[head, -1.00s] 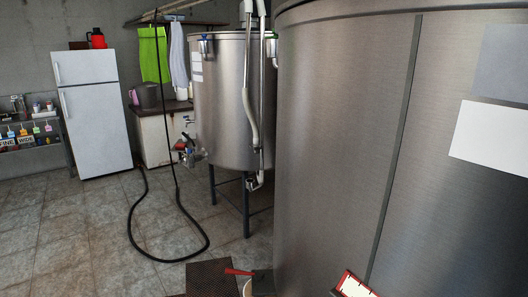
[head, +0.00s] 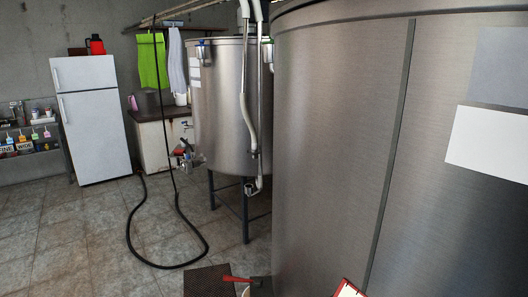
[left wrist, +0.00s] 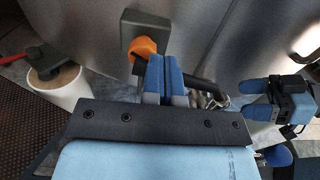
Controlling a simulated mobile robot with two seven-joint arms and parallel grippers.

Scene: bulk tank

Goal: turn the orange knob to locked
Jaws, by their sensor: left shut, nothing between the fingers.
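The orange knob (left wrist: 146,46) shows in the left wrist view, against a dark grey square plate (left wrist: 145,22) on the steel tank wall. My left gripper (left wrist: 166,66) has its blue fingers together and empty, just right of and below the knob. The fingers overlap the knob's edge in the picture; I cannot tell whether they touch it. My right gripper (left wrist: 256,99) is at the right of the left wrist view, with a gap between its blue fingers. The knob and both grippers are out of the head view.
A large steel tank (head: 330,140) fills the right of the head view. A black hose (head: 150,263) lies on the tiled floor at left. A white cylinder (left wrist: 58,88) with a red-handled top stands left of my left gripper. A dark bar (left wrist: 205,88) shows behind the fingers.

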